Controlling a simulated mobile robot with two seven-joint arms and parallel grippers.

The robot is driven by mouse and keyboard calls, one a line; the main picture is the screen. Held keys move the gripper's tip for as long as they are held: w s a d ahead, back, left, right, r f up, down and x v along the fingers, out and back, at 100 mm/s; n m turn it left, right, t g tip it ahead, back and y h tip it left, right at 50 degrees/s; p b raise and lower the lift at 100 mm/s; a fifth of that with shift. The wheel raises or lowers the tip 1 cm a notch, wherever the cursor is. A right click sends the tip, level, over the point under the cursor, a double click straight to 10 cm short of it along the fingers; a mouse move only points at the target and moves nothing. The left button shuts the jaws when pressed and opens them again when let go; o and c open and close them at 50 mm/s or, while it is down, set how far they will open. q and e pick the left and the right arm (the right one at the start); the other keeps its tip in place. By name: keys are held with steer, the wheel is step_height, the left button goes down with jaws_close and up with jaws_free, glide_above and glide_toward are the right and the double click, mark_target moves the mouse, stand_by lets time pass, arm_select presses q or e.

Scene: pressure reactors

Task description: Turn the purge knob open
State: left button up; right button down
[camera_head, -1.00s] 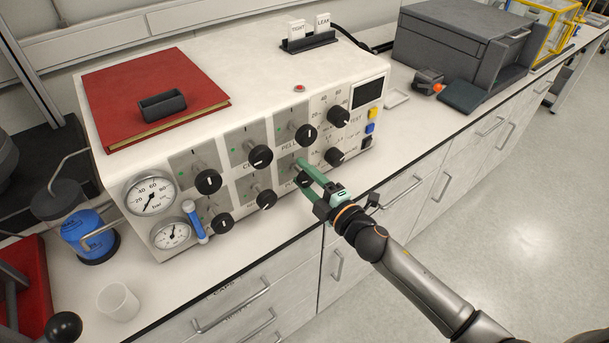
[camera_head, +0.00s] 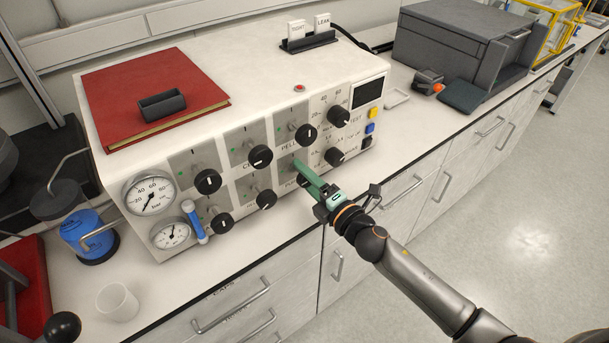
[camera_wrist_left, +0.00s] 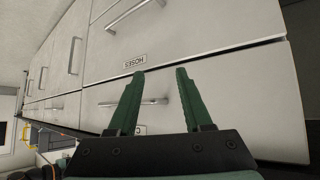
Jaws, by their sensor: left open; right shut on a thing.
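The reactor control panel (camera_head: 190,205) is a pale box with black knobs in two rows. My right gripper (camera_head: 302,169) reaches from the lower right to the lower-row knob position whose label starts with "PU". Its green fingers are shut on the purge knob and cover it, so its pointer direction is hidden. My left gripper (camera_wrist_left: 160,74) shows in the left wrist view, open and empty, in front of drawer fronts. I cannot make it out in the head view.
A red book (camera_head: 150,95) with a black holder lies on the panel's top. Neighbouring knobs (camera_head: 266,199) and (camera_head: 306,135) sit close to my right gripper. A blue bottle (camera_head: 88,235) and white cup (camera_head: 118,302) stand at left. Counter right of the panel is partly clear.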

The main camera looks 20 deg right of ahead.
steer(key=shift+c, duration=1.3)
jaws_free()
steer(key=b+v, duration=0.2)
steer(key=v, duration=1)
steer(key=shift+s, duration=0.25)
steer(key=shift+d, duration=0.1)
steer(key=s+f+m+g+h+p, duration=0.1)
steer(key=s+f+m+g+h, duration=0.2)
steer(key=f+m, duration=0.9)
steer(key=s+m+h, duration=0.1)
steer(key=s, duration=0.1)
steer(key=shift+s+d+g, duration=0.3)
steer(key=shift+s+d, duration=0.1)
steer(key=s+a+f+m+g, duration=0.1)
steer(key=s+f+m, duration=0.2)
steer(key=s+a+f+m+g, duration=0.1)
steer(key=s+f+m+g, duration=0.1)
steer(key=s+f+m, duration=0.1)
steer(key=s+a+f+m+g+p, duration=0.1)
steer(key=s+f+m, duration=0.2)
steer(key=shift+a+f, duration=0.1)
steer(key=shift+a, duration=0.25)
steer(key=shift+c, duration=0.2)
